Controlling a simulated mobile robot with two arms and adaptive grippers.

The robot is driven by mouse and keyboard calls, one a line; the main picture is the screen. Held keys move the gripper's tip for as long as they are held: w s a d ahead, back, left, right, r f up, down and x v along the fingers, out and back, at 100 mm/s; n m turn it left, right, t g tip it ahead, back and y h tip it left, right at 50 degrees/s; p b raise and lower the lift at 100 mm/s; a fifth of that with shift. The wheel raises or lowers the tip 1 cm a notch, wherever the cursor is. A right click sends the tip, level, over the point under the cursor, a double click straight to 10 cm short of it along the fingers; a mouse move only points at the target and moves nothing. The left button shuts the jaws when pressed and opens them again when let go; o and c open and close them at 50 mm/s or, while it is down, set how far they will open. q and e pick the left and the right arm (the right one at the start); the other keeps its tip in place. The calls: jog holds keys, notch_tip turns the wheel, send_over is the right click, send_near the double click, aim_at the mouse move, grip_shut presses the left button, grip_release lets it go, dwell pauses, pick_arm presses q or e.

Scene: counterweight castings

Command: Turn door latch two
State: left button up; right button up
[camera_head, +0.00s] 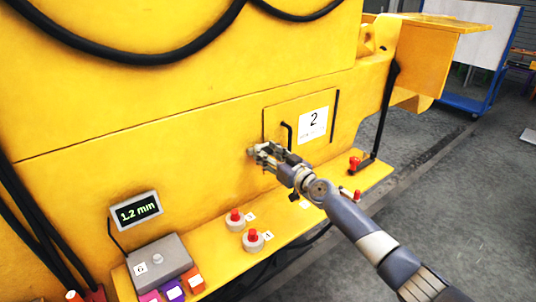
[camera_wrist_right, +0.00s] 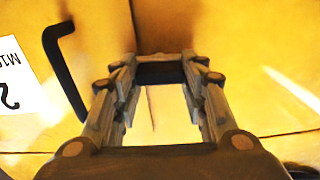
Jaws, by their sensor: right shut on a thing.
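The yellow door (camera_head: 280,112) carries a white label (camera_head: 313,124) with the number 2; the label shows upside down in the wrist view (camera_wrist_right: 12,88). A bent black handle (camera_head: 288,134) stands out from the door, and it also shows beside my fingers in the wrist view (camera_wrist_right: 65,75). My right gripper (camera_head: 262,151) is at the door's lower left edge, apart from the bent handle. In the wrist view its fingers (camera_wrist_right: 160,80) close on a short dark piece (camera_wrist_right: 160,73), apparently the door latch. In the head view the gripper hides this piece. My left gripper is not in view.
A black strut (camera_head: 385,110) stands right of the door. Cables hang at the left. Grey floor lies open at the right.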

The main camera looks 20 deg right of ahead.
jog(key=shift+d+f+m+b, duration=0.1)
jog(key=shift+m+b, duration=0.1)
jog(key=shift+m, duration=4.1)
jog(key=shift+d+f+m+b, duration=0.1)
jog(key=shift+m+b, duration=0.1)
jog(key=shift+m, duration=4.1)
jog(key=o, duration=1.1)
jog(key=shift+c, duration=0.2)
jog(key=v, duration=1.2)
